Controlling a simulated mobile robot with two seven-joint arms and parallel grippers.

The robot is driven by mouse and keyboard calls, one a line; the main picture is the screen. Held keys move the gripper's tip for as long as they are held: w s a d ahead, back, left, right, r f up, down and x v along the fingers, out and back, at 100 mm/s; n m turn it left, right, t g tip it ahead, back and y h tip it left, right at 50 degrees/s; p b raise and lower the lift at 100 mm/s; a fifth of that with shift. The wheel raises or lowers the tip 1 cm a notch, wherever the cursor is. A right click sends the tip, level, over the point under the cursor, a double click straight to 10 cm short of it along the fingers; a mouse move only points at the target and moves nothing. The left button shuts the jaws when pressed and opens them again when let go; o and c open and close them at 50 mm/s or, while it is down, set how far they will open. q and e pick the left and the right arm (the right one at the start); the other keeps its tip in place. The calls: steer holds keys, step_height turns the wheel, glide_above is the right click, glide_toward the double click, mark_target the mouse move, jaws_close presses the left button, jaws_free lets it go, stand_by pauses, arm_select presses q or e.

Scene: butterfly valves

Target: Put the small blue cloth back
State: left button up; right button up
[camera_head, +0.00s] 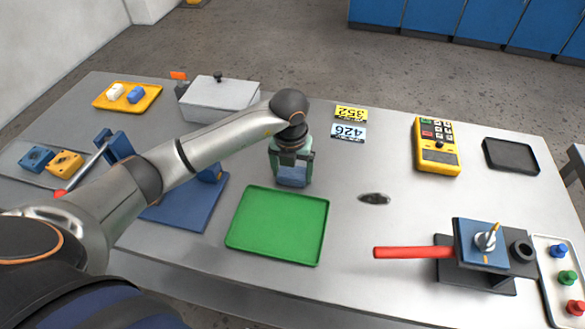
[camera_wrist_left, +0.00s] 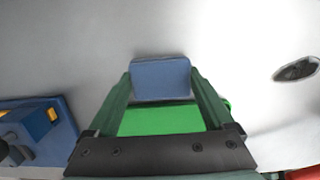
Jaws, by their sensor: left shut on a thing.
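My left gripper (camera_head: 291,170) is shut on a small blue cloth (camera_head: 291,178), just behind the green tray, over the middle of the table. In the left wrist view, the folded blue cloth (camera_wrist_left: 160,78) sits between the two green fingertips (camera_wrist_left: 160,88). Whether it touches the table cannot be told. The green tray (camera_head: 278,225) is empty. A yellow tray (camera_head: 100,101) at the back left bears a white piece (camera_head: 115,91) and a small blue piece (camera_head: 136,94). My right gripper is not in view.
A grey lidded box (camera_head: 220,102) stands behind my left arm. A blue valve stand (camera_head: 185,207) is left of the green tray. A valve with a red handle (camera_head: 410,253), a yellow meter (camera_head: 437,147) and an empty black tray (camera_head: 511,156) are at right. A small dark oval part (camera_head: 374,199) lies mid-table.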

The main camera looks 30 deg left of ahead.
mark_target(291, 177)
arm_select(q)
steer(key=shift+f, duration=0.1)
steer(key=o, duration=1.1)
steer(key=shift+c, duration=0.2)
step_height(291, 177, up, 12)
steer(key=s, duration=0.1)
steer(key=shift+s+d+b, duration=0.2)
steer(key=shift+b, duration=0.2)
